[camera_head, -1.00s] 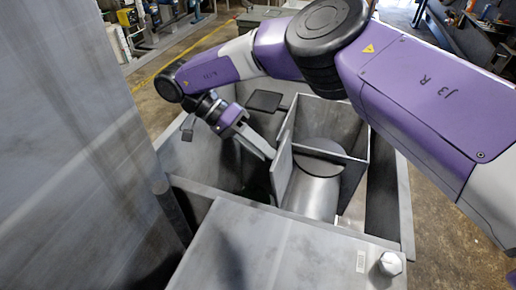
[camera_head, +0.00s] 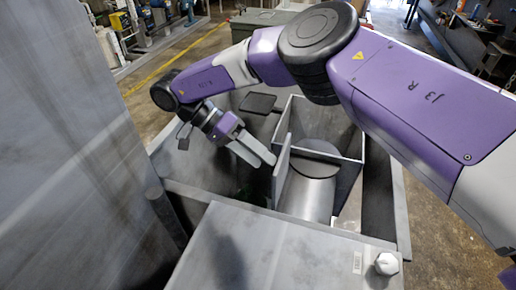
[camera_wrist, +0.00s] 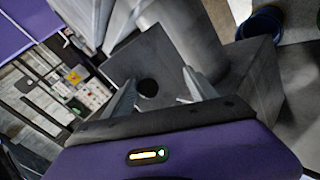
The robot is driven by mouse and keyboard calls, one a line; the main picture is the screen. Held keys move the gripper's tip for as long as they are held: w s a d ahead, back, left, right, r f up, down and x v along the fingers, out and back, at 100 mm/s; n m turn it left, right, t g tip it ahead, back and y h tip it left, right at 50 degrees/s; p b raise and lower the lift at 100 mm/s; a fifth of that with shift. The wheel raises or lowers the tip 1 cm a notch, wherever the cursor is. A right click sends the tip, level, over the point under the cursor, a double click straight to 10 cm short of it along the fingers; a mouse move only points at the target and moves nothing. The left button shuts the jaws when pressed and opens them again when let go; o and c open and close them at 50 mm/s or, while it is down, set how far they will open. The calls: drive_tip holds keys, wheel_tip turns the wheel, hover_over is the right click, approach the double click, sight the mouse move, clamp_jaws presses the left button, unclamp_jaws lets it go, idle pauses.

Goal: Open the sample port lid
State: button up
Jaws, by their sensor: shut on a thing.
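My gripper (camera_head: 268,158) reaches down from the upper left into the grey bin. Its two pale fingers end at the upper edge of an upright grey panel (camera_head: 281,180), which I take to be the lid. In the wrist view, the fingertips of my gripper (camera_wrist: 160,80) stand apart on either side of a grey plate with a round dark hole (camera_wrist: 148,88). My gripper is shut on the panel, though the exact contact is hard to make out. The panel stands steeply beside a grey cylinder (camera_head: 307,195). Its lower edge is partly hidden.
The bin's rim (camera_head: 200,193) surrounds the work area. A flat grey cover with a white knob (camera_head: 387,263) lies in front. A tall grey wall (camera_head: 70,150) stands close on the left. A dark flat piece (camera_head: 258,103) sits behind the gripper.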

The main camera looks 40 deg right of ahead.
wheel_tip(320, 180, up, 20)
drive_tip(key=p, duration=0.2)
drive_tip(key=shift+s, duration=0.1)
idle(0.8)
